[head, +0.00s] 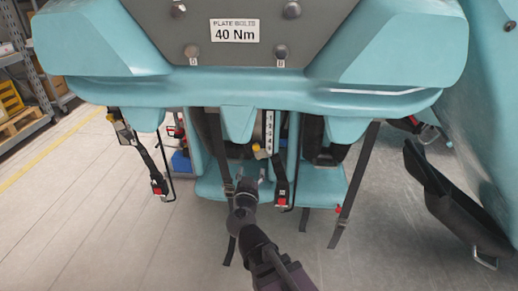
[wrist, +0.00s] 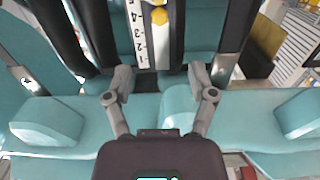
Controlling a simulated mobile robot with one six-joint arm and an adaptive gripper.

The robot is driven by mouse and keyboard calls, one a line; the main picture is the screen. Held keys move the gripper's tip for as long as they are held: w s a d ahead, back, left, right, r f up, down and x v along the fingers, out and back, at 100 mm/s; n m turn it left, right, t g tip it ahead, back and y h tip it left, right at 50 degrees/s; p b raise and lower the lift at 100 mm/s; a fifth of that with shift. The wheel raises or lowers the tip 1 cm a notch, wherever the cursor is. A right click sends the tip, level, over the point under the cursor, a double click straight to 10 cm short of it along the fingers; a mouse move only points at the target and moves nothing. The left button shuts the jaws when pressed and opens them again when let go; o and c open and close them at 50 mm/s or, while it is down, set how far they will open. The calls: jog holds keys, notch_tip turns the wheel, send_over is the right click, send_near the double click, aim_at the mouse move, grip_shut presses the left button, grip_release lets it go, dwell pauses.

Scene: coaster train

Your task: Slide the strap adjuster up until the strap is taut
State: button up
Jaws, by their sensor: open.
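My gripper (head: 250,174) is open and empty in front of the teal seat in the head view. In the wrist view my gripper (wrist: 160,78) has its two grey fingers wide apart, with no strap clearly between them. A long black strap (head: 213,135) hangs just left of my gripper and runs down past it, its lower end below the seat. A small dark fitting that may be its adjuster (head: 228,189) sits beside my gripper, partly hidden. Black strap bands (wrist: 92,30) also show in the wrist view. I cannot tell how taut the strap is.
A white numbered scale (head: 269,130) with a yellow knob (wrist: 159,16) stands close ahead. Red buckles (head: 281,196) hang nearby. Another black strap (head: 357,178) hangs to the right. The teal seat (head: 320,184) is behind, and grey floor (head: 110,235) is clear at left.

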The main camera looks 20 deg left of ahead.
aim_at(256, 148)
jog(key=shift+w, duration=0.2)
jog(key=shift+x, duration=6.75)
